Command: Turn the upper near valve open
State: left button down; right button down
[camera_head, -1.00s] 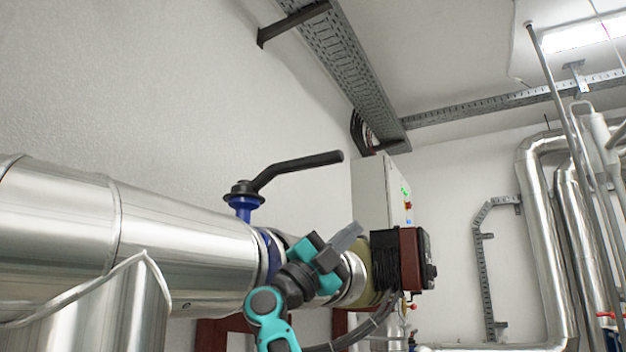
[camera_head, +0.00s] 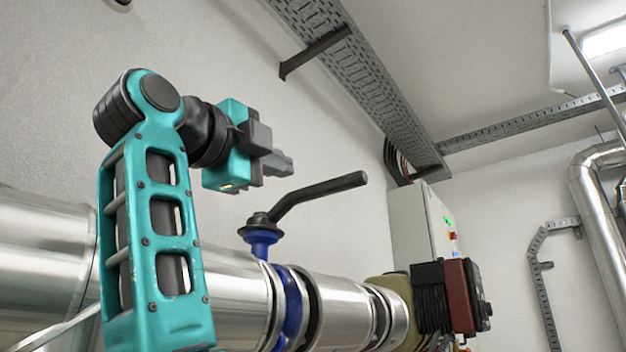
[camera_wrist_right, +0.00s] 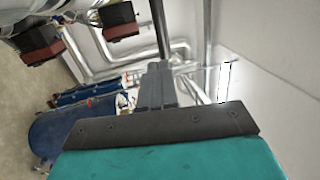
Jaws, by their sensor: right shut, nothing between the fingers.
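The upper near valve has a black lever handle (camera_head: 320,193) on a blue stem (camera_head: 260,240), set on a large silver pipe. The lever points right and slightly up, roughly along the pipe. My right gripper (camera_head: 284,165) is shut and empty. In the head view it shows just above and left of the lever, apart from it in the picture; its depth relative to the lever is hard to tell. Its shut grey fingers also show in the right wrist view (camera_wrist_right: 157,85). My left gripper is not in view.
The silver pipe (camera_head: 235,290) runs across below the valve to a dark red actuator box (camera_head: 462,295). A grey control cabinet (camera_head: 410,218) stands behind. A cable tray (camera_head: 350,75) runs overhead along the white wall. The wall space above the lever is free.

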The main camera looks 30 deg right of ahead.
aim_at(335, 186)
jog(key=p+x, duration=0.2)
jog(key=x, duration=1.1)
jog(key=shift+d, duration=0.1)
jog(key=shift+s+r, duration=0.1)
jog(key=shift+d, duration=0.2)
jog(key=shift+d+b, duration=0.2)
jog(key=shift+b, duration=0.2)
